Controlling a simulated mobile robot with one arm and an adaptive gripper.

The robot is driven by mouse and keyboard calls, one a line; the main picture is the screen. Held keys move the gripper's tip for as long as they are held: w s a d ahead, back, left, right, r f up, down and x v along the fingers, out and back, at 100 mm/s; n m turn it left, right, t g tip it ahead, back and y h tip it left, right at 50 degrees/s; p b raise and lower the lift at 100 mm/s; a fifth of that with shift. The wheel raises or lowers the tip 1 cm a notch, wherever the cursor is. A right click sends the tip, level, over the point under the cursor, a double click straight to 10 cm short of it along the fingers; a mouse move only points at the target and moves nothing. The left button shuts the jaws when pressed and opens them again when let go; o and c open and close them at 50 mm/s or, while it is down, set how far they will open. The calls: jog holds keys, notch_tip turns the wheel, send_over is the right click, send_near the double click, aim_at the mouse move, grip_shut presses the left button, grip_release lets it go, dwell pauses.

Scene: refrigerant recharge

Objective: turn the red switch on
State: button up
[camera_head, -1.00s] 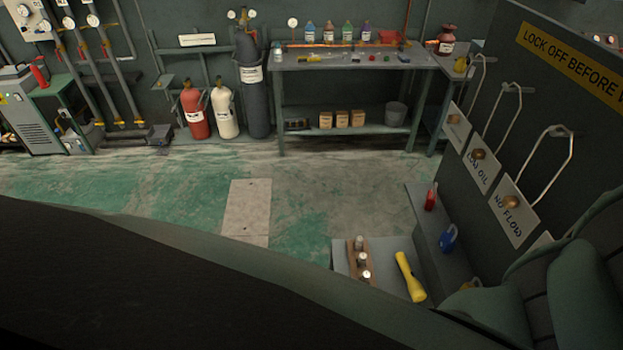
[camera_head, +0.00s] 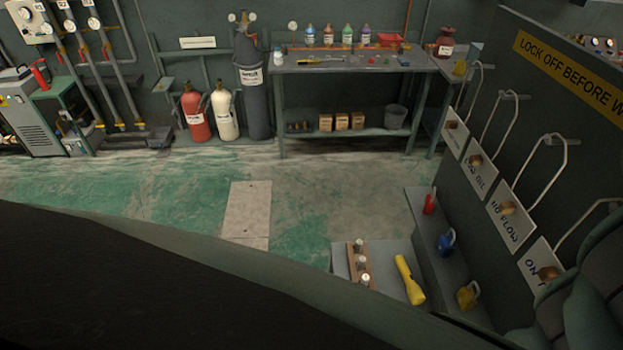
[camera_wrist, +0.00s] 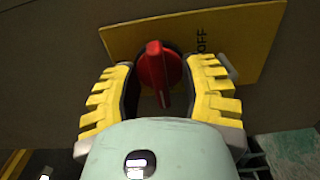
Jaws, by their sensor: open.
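The red switch (camera_wrist: 156,70) is a red rotary knob on a yellow plate (camera_wrist: 235,45) in the wrist view. Its grip bar stands about upright in the picture. Lettering ending in "OFF" shows on the plate to the right of the knob. My gripper (camera_wrist: 160,82) has its two yellow ridged fingers open, one on each side of the knob. I cannot tell whether either finger touches it. The knob and the gripper fingers do not show in the head view.
A dark panel with a yellow "LOCK OFF BEFORE" sign (camera_head: 575,75) stands at the right, with labelled plates and bent handles. A low shelf holds a yellow flashlight (camera_head: 409,280) and several small containers. A workbench (camera_head: 350,62) and gas cylinders stand at the back. Green floor is clear between.

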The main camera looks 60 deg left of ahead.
jog(key=shift+w, duration=0.2)
grip_shut()
dwell(0.4)
